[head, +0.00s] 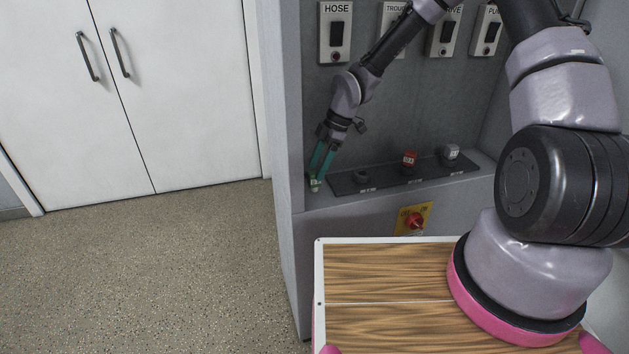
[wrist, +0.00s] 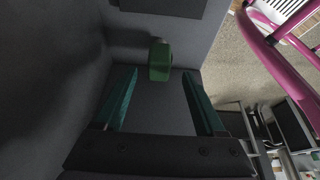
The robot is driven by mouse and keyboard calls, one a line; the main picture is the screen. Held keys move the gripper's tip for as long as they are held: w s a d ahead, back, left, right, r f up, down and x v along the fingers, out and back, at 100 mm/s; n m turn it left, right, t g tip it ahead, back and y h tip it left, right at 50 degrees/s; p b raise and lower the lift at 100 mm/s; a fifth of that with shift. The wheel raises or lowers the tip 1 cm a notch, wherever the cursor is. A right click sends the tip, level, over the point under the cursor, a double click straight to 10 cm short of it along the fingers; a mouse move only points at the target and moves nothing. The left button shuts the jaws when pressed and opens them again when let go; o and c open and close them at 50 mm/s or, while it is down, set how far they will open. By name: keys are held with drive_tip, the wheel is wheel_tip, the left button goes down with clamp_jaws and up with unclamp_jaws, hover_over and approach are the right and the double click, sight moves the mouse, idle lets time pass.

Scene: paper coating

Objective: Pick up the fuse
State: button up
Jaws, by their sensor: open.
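A small green fuse (wrist: 159,62) stands on the grey ledge in the wrist view, just beyond and between my fingertips. In the head view the fuse (head: 315,185) shows as a small pale green piece at the left end of the ledge, partly hidden by my fingers. My gripper (head: 320,170) points down at it with its two teal fingers apart. In the wrist view my gripper (wrist: 160,74) is open, with one finger to each side of the fuse and no visible contact.
A dark strip (head: 385,183) on the ledge has an empty-looking socket (head: 361,176), a red fuse (head: 409,159) and a grey fuse (head: 450,153). Switches labelled HOSE (head: 336,33) and others line the wall above. A red knob (head: 415,220) on yellow sits below. The cabinet's side wall (head: 291,130) is close left.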

sight(315, 172)
drive_tip(key=x, duration=0.3)
drive_tip(key=shift+w+f, duration=0.15)
clamp_jaws()
